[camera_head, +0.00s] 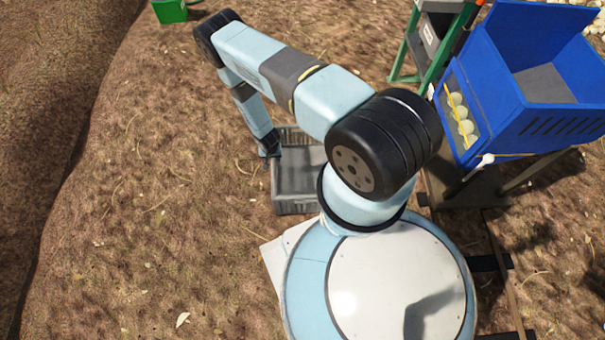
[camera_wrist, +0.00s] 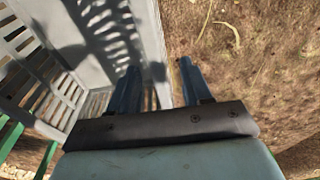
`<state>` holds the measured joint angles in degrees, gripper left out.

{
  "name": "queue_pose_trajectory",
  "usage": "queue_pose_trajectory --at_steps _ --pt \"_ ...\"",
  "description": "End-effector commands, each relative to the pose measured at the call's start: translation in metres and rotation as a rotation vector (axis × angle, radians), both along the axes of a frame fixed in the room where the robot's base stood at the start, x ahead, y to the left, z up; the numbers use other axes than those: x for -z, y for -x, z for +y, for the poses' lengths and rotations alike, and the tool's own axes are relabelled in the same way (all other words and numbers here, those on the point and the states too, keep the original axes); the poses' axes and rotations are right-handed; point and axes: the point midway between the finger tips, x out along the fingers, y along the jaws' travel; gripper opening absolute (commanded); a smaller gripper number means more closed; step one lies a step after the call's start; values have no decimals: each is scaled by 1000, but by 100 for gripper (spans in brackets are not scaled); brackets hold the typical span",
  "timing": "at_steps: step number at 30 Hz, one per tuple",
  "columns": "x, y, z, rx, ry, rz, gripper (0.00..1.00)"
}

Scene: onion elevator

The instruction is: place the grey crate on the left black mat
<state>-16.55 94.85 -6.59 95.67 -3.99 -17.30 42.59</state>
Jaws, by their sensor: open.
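The grey crate (camera_head: 293,205) stands upright on the soil beyond my base in the head view, partly hidden by my arm. It looks empty. Its slatted walls fill the left of the wrist view (camera_wrist: 20,45). My gripper (camera_head: 268,147) is at the crate's left wall, pointing down. In the wrist view my gripper (camera_wrist: 160,78) is open, with one finger over the crate's inside and the other over the soil outside. The wall's edge lies between them; I cannot tell whether they touch it. I cannot make out the left black mat with certainty.
A blue hopper machine (camera_head: 510,110) with onions in its side tray stands at the right. A green-framed stand (camera_head: 405,55) is behind it. A green crate (camera_head: 170,10) lies far back left. Open soil extends left of the grey crate, up to a raised ridge.

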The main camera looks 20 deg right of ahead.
Motion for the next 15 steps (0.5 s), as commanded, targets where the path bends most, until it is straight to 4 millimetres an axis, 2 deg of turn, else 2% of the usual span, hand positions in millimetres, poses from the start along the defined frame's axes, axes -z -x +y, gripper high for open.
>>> queue_pose_trajectory --at_steps 6,15 --pt "26 -2 -3 -1 0 -1 49" --pt "33 -3 -4 1 0 0 49"
